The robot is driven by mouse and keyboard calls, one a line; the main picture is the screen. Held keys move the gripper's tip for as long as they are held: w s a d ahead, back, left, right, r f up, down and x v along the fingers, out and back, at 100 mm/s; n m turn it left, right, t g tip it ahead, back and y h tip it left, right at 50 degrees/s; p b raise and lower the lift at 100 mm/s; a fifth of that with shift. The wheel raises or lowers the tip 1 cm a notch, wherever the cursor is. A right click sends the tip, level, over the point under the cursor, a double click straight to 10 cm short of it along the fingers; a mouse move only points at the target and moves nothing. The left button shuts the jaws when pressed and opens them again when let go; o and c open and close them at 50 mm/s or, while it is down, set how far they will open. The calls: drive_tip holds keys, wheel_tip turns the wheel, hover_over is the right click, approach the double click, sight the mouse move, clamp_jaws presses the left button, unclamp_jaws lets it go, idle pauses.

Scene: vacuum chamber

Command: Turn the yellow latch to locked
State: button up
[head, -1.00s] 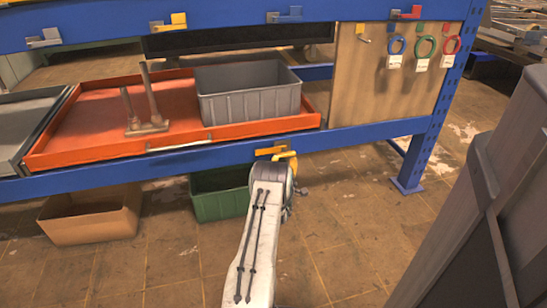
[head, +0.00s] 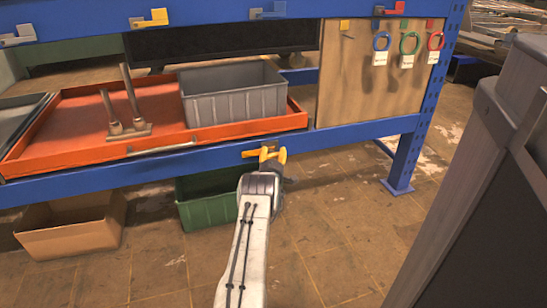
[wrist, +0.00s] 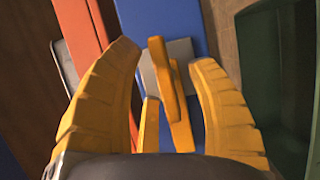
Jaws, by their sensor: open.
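A yellow latch (wrist: 172,90) with a grey plate is mounted on the blue lower beam. In the wrist view its handle stands between the two yellow fingers of my gripper (wrist: 165,95), which are open on either side of it with gaps. In the head view my gripper (head: 267,156) is at the front of this beam, below the grey bin, and partly covers the latch (head: 250,153). Another yellow latch (head: 150,18) sits on the upper blue beam, well away from my gripper. I cannot tell the lower latch's exact angle.
Grey (head: 18,36), blue (head: 268,10) and red (head: 388,9) latches line the upper beam. An orange tray (head: 65,120) holds a grey bin (head: 235,100). A green bin (head: 205,205) and a cardboard box (head: 70,225) are below. A large grey cabinet (head: 460,200) stands right.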

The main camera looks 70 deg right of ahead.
drive_tip(key=shift+o, duration=0.2)
drive_tip(key=shift+d, duration=0.1)
clamp_jaws()
idle(0.5)
